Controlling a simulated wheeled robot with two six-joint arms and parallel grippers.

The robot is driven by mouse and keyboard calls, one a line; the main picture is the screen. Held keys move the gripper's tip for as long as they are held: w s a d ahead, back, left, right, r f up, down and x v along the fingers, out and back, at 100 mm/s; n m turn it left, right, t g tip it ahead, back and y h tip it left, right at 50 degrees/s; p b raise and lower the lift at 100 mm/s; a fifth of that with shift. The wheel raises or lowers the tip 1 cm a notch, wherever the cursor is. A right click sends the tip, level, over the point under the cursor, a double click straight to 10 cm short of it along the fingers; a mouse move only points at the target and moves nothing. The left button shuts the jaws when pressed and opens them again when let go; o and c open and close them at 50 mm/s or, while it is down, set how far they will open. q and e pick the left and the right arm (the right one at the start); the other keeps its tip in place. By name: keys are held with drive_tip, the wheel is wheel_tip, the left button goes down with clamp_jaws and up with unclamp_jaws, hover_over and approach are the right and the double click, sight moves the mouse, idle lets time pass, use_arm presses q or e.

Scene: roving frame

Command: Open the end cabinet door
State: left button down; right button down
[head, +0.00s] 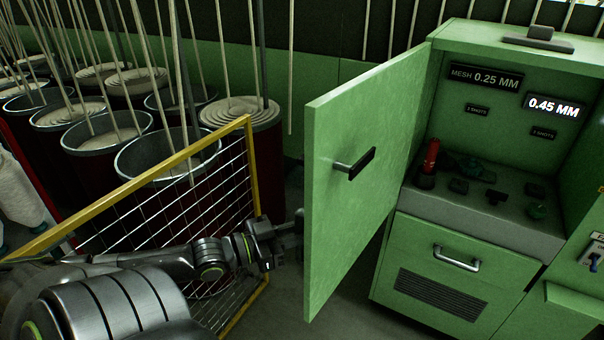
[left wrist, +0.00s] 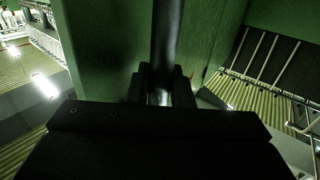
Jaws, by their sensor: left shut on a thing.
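The green end cabinet door (head: 345,220) stands swung open to the left of the cabinet (head: 445,225). Its inner face, with a dark latch piece (head: 355,163), shows in the head view. My left gripper (head: 292,228) is at the door's free left edge, its fingertips partly hidden behind the door. In the left wrist view, the fingers (left wrist: 162,88) are shut on a dark upright bar (left wrist: 166,35), the door handle, in front of the door's green outer face (left wrist: 105,45). My right gripper is not in view.
Below is a drawer with a metal handle (head: 456,258). A yellow-framed mesh barrier (head: 150,180) stands close beside my left arm, with several dark red drums (head: 230,130) behind it.

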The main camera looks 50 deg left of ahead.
use_arm(q)
drive_tip(key=c, duration=1.3)
unclamp_jaws()
drive_tip(key=shift+s+a+f, duration=0.1)
drive_tip(key=shift+a+f, duration=0.05)
drive_tip(key=p+v, duration=0.3)
drive_tip(key=v, duration=1.4)
drive_tip(key=shift+s, duration=0.2)
